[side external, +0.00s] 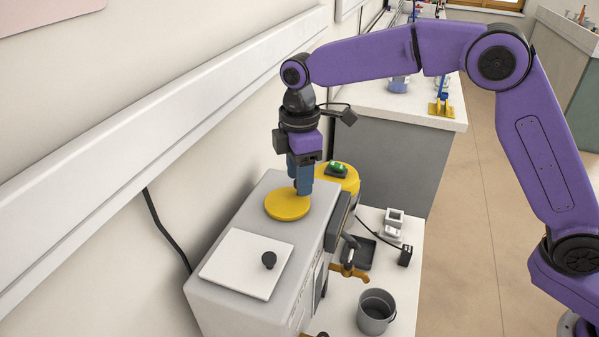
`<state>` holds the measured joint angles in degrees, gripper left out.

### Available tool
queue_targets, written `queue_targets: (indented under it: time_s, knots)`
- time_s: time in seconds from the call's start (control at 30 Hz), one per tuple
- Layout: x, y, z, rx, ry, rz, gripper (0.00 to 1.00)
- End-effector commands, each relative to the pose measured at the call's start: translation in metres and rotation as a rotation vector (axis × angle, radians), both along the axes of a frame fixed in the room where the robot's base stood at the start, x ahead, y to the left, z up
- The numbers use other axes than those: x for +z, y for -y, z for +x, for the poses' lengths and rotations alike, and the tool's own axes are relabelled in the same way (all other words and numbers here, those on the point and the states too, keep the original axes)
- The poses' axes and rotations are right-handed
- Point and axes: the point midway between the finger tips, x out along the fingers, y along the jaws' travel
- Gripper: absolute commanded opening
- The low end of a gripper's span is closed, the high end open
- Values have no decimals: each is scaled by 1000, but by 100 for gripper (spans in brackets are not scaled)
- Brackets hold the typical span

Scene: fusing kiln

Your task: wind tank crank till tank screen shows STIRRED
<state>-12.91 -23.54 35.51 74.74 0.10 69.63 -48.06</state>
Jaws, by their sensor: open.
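A flat yellow disc (287,206) lies on top of the pale grey box-shaped tank (232,232); it looks like the crank. My gripper (302,187) points down with blue fingers at the far right part of the disc. It is open. A small dark part shows by the fingertips, perhaps the crank's knob, but I cannot tell whether it stands between the fingers or touches them. A dark panel (341,219) on the tank's right side is seen edge-on, so no screen text can be read.
Behind the tank is a yellow round thing (350,182) with a small green-lit dark box (337,169). A tap (349,271) juts out near a grey bucket (376,311). The wall is close at left.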

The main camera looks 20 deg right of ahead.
Motion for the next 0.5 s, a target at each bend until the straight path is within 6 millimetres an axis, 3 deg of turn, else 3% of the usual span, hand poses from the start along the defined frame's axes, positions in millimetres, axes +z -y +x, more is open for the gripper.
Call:
queue_targets:
  time_s: [0.17,0.2,0.33,0.5]
  knots:
    - [0,0,0,0,0,0,49]
    - [0,0,0,0,0,0,43]
    - [0,0,0,0,0,0,0]
    - [1,0,0,-1,0,0,0]
